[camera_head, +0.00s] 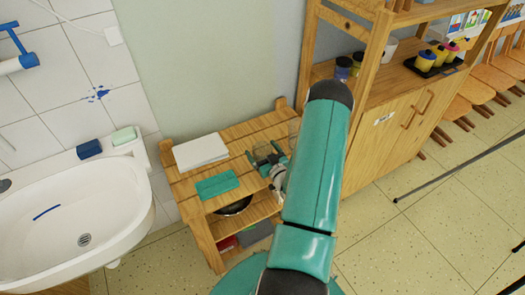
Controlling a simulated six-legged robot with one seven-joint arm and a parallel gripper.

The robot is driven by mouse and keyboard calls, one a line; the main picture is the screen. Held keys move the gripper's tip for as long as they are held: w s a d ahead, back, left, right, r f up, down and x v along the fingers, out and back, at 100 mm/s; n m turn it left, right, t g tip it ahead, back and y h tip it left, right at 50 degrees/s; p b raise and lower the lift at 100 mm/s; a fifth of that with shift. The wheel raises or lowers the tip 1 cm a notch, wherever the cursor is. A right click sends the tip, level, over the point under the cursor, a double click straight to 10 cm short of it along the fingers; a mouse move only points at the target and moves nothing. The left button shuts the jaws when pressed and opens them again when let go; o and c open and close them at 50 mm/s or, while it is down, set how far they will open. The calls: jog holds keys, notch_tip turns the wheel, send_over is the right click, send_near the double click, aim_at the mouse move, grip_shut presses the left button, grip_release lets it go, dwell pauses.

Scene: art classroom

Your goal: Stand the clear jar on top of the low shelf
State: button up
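The low shelf (236,133) is a slatted wooden unit between the sink and the taller cabinet. My gripper (263,152) is over the right part of its top, and its two dark fingers look spread apart. A faint see-through shape, likely the clear jar (294,128), shows at the right end of the top, just beyond the gripper and beside my arm. My arm hides part of it, so I cannot tell if it touches the gripper. I see nothing clearly held between the fingers.
A white paper stack (201,151) and a teal cloth or pad (217,185) lie on the shelf's left part. A dark bowl (234,207) and a grey box (257,232) are below. A sink (75,215) is left; a taller wooden cabinet (385,125) with jars is right.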

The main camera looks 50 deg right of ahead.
jog(key=shift+r, duration=0.15)
jog(key=shift+s, duration=0.25)
jog(key=v, duration=1.1)
jog(key=shift+s, duration=0.25)
jog(key=w+a+r+n+g+y, duration=0.25)
jog(key=w+r+n+g, duration=0.2)
jog(key=w+r, duration=0.95)
jog(key=w+a+r+g+h, duration=0.1)
jog(key=a+r+g, duration=0.2)
jog(key=a+r, duration=0.4)
jog(key=s+a+r+m+g+y, duration=0.2)
jog(key=s+a+r, duration=0.4)
jog(key=a+r, duration=0.6)
jog(key=s+a+r+n+g+y, duration=0.1)
jog(key=s+a+r+g+y, duration=0.1)
jog(key=s+a, duration=0.9)
jog(key=shift+s+a+r, duration=0.4)
jog(key=shift+s+r, duration=0.1)
jog(key=shift+s, duration=0.2)
